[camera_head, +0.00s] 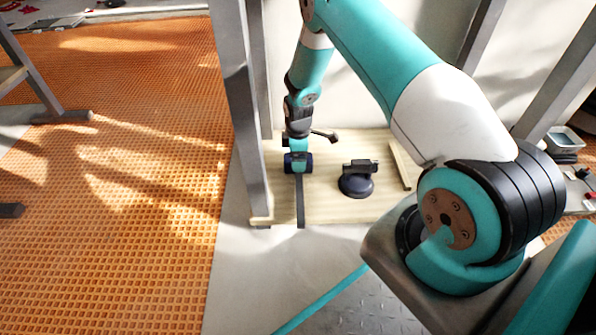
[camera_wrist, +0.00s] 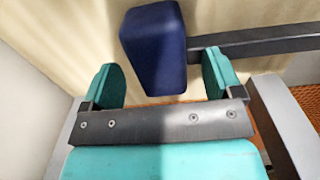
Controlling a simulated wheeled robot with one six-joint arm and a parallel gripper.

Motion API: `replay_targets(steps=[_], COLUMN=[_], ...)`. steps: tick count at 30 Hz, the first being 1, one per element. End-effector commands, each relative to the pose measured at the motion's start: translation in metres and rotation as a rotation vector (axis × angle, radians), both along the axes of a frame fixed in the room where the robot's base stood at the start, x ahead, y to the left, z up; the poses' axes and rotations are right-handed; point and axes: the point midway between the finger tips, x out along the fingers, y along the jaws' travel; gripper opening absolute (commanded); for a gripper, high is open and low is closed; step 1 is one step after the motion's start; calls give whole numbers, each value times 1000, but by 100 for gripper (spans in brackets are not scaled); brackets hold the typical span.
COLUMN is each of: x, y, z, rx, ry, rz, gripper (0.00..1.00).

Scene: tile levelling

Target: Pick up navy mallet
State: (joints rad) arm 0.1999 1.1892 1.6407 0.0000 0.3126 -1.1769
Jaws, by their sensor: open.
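The navy mallet lies on a pale wooden board (camera_head: 330,205). Its blue block head (camera_wrist: 155,50) and dark grey handle (camera_wrist: 260,41) show in the wrist view. In the head view its handle (camera_head: 300,203) points toward the board's near edge. My gripper (camera_wrist: 160,65) is open, with one teal finger on each side of the head. The right finger is by the handle, where it meets the head. I cannot tell whether either finger touches it. In the head view my gripper (camera_head: 297,154) is over the mallet head and partly hides it.
A dark round suction lifter (camera_head: 357,180) stands on the board to the right of the mallet. A grey upright post (camera_head: 240,110) rises at the board's left edge. Orange grid matting (camera_head: 120,150) covers the floor at left. A small tray (camera_head: 565,138) is at far right.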

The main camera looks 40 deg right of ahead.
Motion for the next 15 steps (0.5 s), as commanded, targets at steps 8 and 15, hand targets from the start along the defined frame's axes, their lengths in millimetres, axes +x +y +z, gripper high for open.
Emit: replay_targets(steps=[8, 15], x=[0, 0], y=[0, 0], z=[1, -1], rx=[-1, -1], ry=[-1, -1], rz=[0, 0], gripper=[85, 81])
